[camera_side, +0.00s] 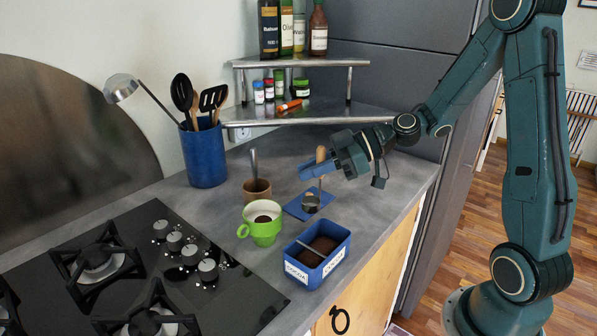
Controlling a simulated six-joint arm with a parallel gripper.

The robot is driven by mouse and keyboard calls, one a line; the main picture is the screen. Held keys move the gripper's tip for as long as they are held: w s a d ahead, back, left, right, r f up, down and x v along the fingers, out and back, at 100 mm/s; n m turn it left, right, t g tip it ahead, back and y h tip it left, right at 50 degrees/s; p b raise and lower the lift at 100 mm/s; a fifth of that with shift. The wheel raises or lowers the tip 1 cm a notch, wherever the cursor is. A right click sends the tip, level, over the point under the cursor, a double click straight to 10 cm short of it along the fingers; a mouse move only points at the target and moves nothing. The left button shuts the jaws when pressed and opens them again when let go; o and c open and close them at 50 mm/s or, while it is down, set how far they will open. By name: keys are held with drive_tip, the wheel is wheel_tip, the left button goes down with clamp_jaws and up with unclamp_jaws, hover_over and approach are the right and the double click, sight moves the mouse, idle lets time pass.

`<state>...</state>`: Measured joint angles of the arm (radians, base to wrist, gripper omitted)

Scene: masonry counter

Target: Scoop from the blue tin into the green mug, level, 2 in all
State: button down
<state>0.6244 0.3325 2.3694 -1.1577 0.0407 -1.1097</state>
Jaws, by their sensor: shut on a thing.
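The blue tin (290,252) stands at the counter's front edge with a white "COCOA" label. Dark brown powder lies inside, and a thin pale bar crosses its top. The green mug (262,234) stands upright to its left, with some dark powder visible inside. The scoop (321,154) has an upright wooden handle and a small metal cup. My gripper (312,171) is shut on the handle, behind the tin. The scoop's cup is low over the blue mat (296,207); I cannot tell whether it touches. Its contents are unclear.
A brown pot (257,194) with a metal utensil stands behind the mug. A blue crock (204,158) of utensils is at the back left. A gas hob (130,270) fills the front left. A corner shelf (300,119) holds jars and bottles. Counter right of the mat is clear.

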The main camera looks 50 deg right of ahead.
drive_tip(key=s+a+r+n+g+y, duration=0.2)
drive_tip(key=s+a+n+g, duration=0.1)
drive_tip(key=s, duration=0.2)
drive_tip(key=shift+s+r, duration=0.3)
drive_tip(key=shift+r, duration=0.05)
drive_tip(key=shift+f, duration=0.25)
drive_tip(key=shift+f, duration=5.05)
drive_tip(key=shift+r, duration=0.15)
drive_tip(key=shift+r, duration=0.95)
drive_tip(key=shift+a, duration=2.8)
